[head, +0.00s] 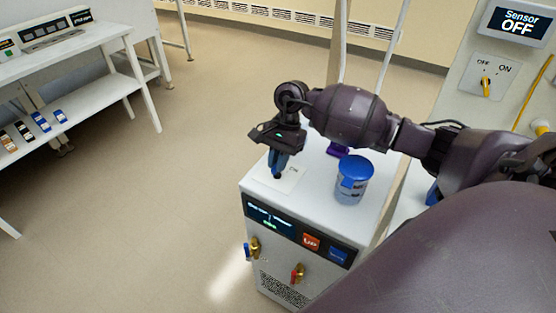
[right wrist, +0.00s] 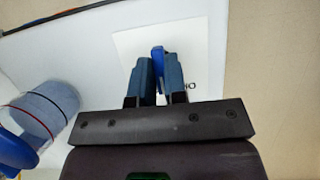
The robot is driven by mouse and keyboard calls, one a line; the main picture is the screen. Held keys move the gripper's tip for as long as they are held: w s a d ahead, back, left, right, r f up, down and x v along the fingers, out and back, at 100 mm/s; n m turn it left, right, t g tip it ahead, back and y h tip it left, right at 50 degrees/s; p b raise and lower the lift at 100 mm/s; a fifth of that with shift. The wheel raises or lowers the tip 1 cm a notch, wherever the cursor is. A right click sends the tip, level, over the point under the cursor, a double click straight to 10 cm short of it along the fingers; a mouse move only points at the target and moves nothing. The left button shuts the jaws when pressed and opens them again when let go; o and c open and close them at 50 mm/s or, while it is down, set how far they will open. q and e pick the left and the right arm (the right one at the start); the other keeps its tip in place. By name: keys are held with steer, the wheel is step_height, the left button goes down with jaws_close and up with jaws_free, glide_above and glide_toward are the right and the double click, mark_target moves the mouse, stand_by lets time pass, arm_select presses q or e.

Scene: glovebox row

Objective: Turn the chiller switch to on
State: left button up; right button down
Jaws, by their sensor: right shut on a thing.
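The chiller is a white box (head: 225,192) with a dark front display (head: 270,218); its small text is hard to read. The chiller switch sits on a white plate (head: 294,176) on its top, with ON lettering partly showing. My right gripper (head: 277,172) comes down over the plate and hides the switch in the head view. In the right wrist view its blue fingers (right wrist: 160,82) are shut on the blue switch handle (right wrist: 158,57), whose tip shows between them. Which way the handle points is hard to tell. My left gripper is out of view.
A blue-lidded jar (head: 352,185) stands on the chiller top beside my right gripper. Orange UP (head: 311,241) and blue (head: 338,255) buttons and brass valves are on the front. A panel at right reads Sensor OFF (head: 518,22). The floor at left is clear up to a shelf bench (head: 90,98).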

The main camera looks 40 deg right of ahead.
steer(key=shift+m+t, duration=0.3)
steer(key=shift+m, duration=0.8)
steer(key=shift+s+m+t, duration=0.1)
steer(key=shift+m+t, duration=0.4)
steer(key=shift+m, duration=0.7)
steer(key=shift+m+t+p, duration=0.3)
steer(key=shift+m, duration=0.4)
steer(key=c, duration=1.2)
jaws_free()
steer(key=shift+o, duration=0.2)
steer(key=shift+r, duration=0.1)
